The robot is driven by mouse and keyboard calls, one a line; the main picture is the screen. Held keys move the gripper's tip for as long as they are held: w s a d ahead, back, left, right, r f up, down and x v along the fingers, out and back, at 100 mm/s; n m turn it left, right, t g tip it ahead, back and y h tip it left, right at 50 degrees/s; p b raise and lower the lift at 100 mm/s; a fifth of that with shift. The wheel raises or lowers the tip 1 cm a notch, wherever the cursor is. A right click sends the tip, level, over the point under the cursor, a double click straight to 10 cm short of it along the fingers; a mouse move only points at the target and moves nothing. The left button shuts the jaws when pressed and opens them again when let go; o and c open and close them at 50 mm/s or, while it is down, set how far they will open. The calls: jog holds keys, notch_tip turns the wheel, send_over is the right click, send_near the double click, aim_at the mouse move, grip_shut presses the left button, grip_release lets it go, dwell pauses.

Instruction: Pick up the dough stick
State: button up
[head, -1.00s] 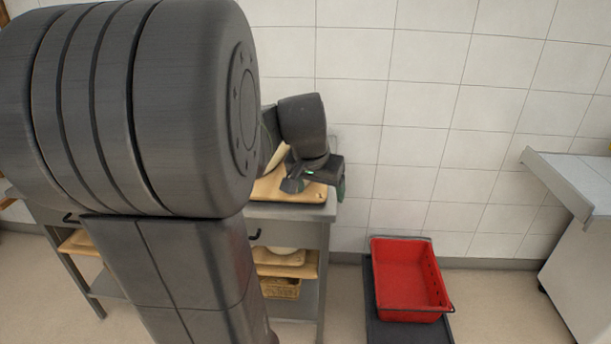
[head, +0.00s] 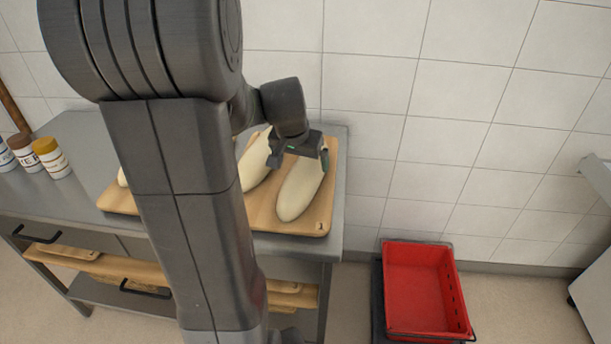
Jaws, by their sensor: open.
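Pale, long dough sticks lie on a wooden board (head: 262,208) on top of the grey metal table. The rightmost dough stick (head: 298,193) lies aslant near the board's right end. A second dough stick (head: 256,165) lies to its left, partly hidden by my arm. A small end of pale dough (head: 122,178) shows further left, at the edge of my arm. My gripper (head: 299,163) is open, over the far part of the rightmost dough stick. I cannot tell how high it is above the stick, and the view shows no dough held.
Several jars (head: 51,158) stand at the table's left. The grey table (head: 60,205) has wooden boards on its lower shelves. A red crate (head: 420,290) sits on a dark base on the floor to the right. A tiled wall (head: 430,120) stands close behind the table.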

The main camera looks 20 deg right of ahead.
aim_at(304, 166)
jog(key=shift+s+x, duration=0.15)
jog(key=shift+x, duration=1.2)
jog(key=shift+s+x, duration=0.2)
jog(key=shift+x, duration=1.15)
jog(key=shift+f, duration=0.1)
jog(key=c, duration=1.4)
